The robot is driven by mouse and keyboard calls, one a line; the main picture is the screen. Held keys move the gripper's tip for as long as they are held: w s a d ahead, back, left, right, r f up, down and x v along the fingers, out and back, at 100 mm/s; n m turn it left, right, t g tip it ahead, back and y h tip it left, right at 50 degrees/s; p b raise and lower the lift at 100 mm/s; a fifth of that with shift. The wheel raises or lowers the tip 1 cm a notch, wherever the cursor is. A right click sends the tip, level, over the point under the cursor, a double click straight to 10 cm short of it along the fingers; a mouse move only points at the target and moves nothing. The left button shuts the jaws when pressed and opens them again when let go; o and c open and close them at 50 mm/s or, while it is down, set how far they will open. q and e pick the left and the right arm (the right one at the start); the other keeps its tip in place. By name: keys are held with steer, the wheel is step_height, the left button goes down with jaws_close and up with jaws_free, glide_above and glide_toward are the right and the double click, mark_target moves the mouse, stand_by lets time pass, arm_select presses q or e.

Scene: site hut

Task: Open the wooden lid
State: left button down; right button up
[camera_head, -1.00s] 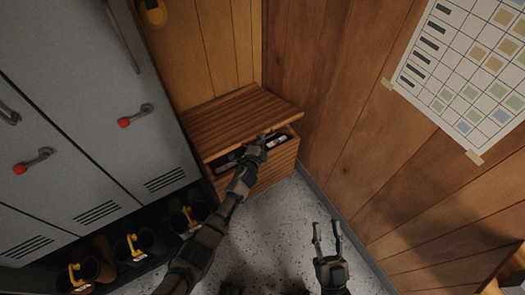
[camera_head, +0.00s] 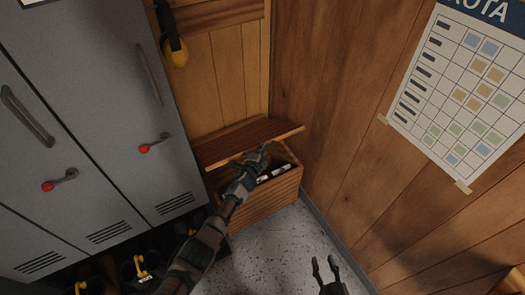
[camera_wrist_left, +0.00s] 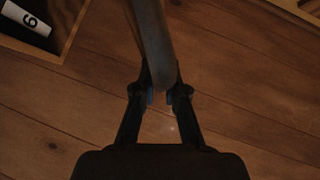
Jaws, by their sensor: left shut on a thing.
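The wooden lid (camera_head: 240,141) is a slatted board on a slatted wooden box (camera_head: 268,200) in the corner. It is tilted up at its front, and the box's opening shows below it. My right gripper (camera_head: 325,264) is open and empty above the floor, apart from the box.
Dark things with white labels (camera_head: 276,173) lie in the box. Grey lockers (camera_head: 100,110) with red-tipped handles stand at the left, boots (camera_head: 140,268) below them. A wooden wall with a chart (camera_head: 465,85) is at the right. Speckled floor (camera_head: 280,250) is clear in front.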

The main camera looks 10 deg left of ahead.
arm_select(q)
steer(key=shift+d+r, duration=0.1)
steer(key=c, duration=1.2)
jaws_free()
